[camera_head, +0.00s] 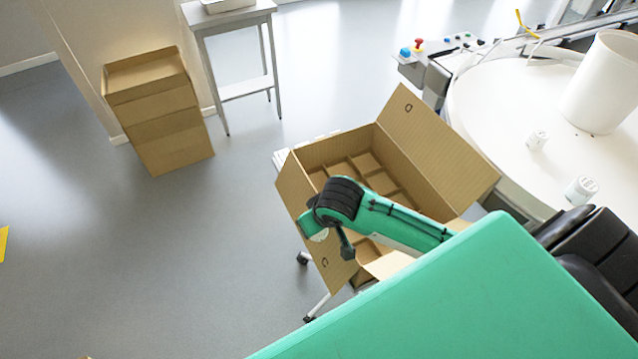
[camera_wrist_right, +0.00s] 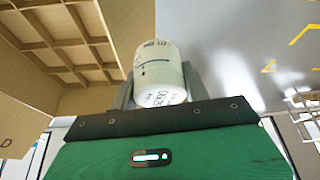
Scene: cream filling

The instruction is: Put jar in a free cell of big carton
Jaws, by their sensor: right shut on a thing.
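A white jar (camera_wrist_right: 158,66) with dark print is held between the two fingers of my right gripper (camera_wrist_right: 157,85) in the right wrist view. The big carton (camera_head: 335,148) stands open in the middle of the head view, with brown dividers forming cells; its cells also show at upper left in the wrist view (camera_wrist_right: 47,47). The cells I can see look empty; my arm hides others. In the head view my right arm reaches over the carton's near left side, by the flap marked C. The jar is mostly hidden there. My left gripper is not in view.
Raised flaps (camera_head: 440,140) surround the carton opening. A round white table (camera_head: 500,110) at right holds two white jars (camera_head: 580,188) and a white bin (camera_head: 603,85). Stacked cartons (camera_head: 160,115) and a small metal table (camera_head: 232,18) stand behind left.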

